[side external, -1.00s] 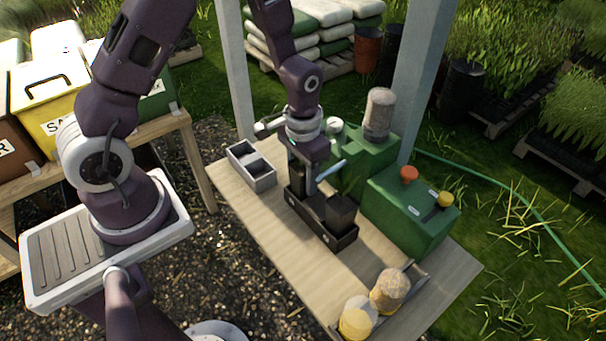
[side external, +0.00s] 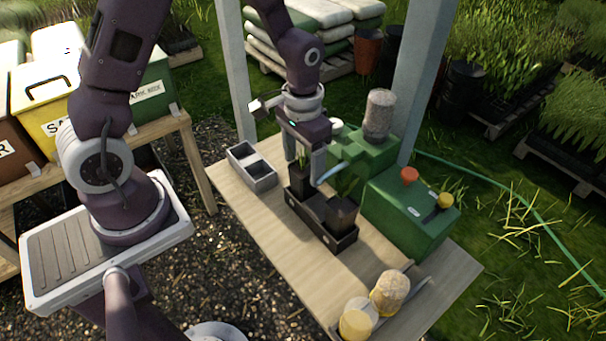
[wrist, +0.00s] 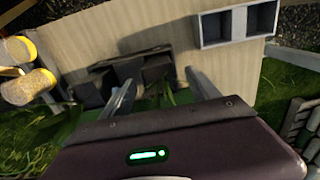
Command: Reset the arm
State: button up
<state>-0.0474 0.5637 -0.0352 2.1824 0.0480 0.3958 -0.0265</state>
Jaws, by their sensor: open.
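My gripper (side external: 306,172) is open, above the dark tray (side external: 332,243) on the wooden table. In the wrist view its two fingers (wrist: 160,84) are spread apart, with green leaves showing between and below them. The fingers partly hide the plants. No held object shows between the fingers.
A grey two-cell box (side external: 252,168) stands left of the tray. A green machine (side external: 408,215) with red and yellow knobs stands to the right. Tubes with yellow ends (side external: 389,292) lie at the table's near end. A post (side external: 424,80) rises behind. The table's left front is bare.

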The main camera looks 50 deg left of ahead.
jog(key=shift+r, duration=0.95)
jog(key=s+r+t, duration=0.3)
jog(key=s+r, duration=0.2)
jog(key=r, duration=0.8)
jog(key=s+r+t, duration=0.2)
jog(key=s+r, duration=0.5)
jog(key=s, duration=0.5)
jog(key=shift+s+d+t, duration=0.2)
jog(key=shift+d+t, duration=0.1)
jog(key=shift+d, duration=0.05)
jog(key=shift+c, duration=0.3)
